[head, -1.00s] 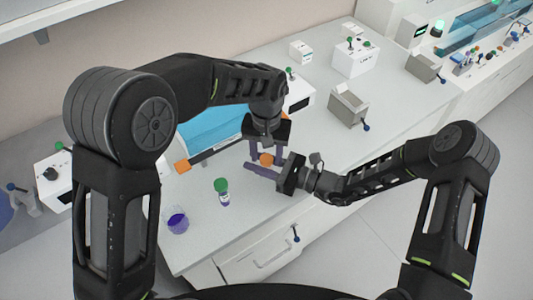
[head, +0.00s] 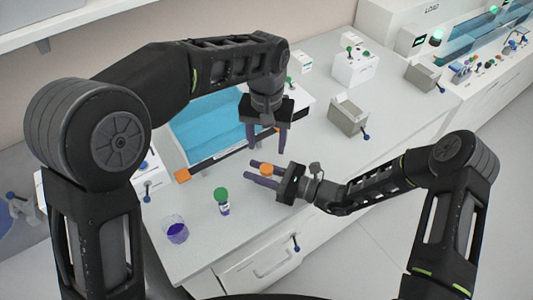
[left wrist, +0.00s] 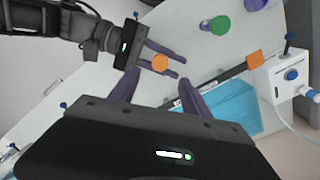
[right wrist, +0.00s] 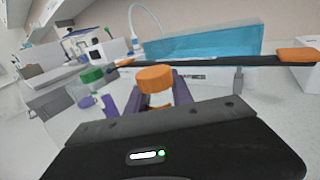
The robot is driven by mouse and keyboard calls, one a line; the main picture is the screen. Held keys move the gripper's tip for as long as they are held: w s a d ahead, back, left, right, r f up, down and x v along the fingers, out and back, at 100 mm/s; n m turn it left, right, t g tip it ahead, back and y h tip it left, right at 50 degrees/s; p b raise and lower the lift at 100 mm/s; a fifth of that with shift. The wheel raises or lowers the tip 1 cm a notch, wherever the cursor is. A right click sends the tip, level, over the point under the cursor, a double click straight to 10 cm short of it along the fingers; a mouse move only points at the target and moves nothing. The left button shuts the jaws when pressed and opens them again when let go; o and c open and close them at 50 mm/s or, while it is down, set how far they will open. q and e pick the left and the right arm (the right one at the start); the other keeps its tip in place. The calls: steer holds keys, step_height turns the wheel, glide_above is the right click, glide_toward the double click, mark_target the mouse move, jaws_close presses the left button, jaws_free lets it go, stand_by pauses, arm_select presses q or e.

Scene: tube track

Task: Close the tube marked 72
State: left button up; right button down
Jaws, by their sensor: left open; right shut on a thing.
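The tube in my right gripper (head: 263,175) has an orange cap (head: 266,170). In the right wrist view the orange cap (right wrist: 155,78) sits on top of the tube body (right wrist: 156,97), which stands between the fingers. No number is legible, and I cannot tell how tightly the cap sits. My left gripper (head: 266,151) is open and empty, above the cap with its fingers pointing down. In the left wrist view the cap (left wrist: 160,63) lies just beyond the left fingertips, apart from them.
A green-capped tube (head: 222,201) stands on the bench to the left, near a cup with purple contents (head: 176,232). A blue bath (head: 213,128) with an orange-ended bar lies behind the grippers. A grey box (head: 348,116) stands to the right. The bench front is mostly clear.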

arm_select(q)
step_height(320, 180, up, 3)
steer(key=shift+f, duration=0.1)
arm_select(e)
steer(key=c, duration=1)
jaws_free()
steer(key=shift+c, duration=0.2)
steer(key=shift+d, duration=0.15)
steer(key=b+v, duration=0.2)
steer(key=v, duration=0.4)
steer(key=shift+s+d+f, duration=0.1)
steer(key=shift+d, duration=0.15)
arm_select(q)
steer(key=shift+f, duration=1)
arm_select(e)
steer(key=shift+s+d, duration=0.25)
steer(key=shift+d, duration=0.15)
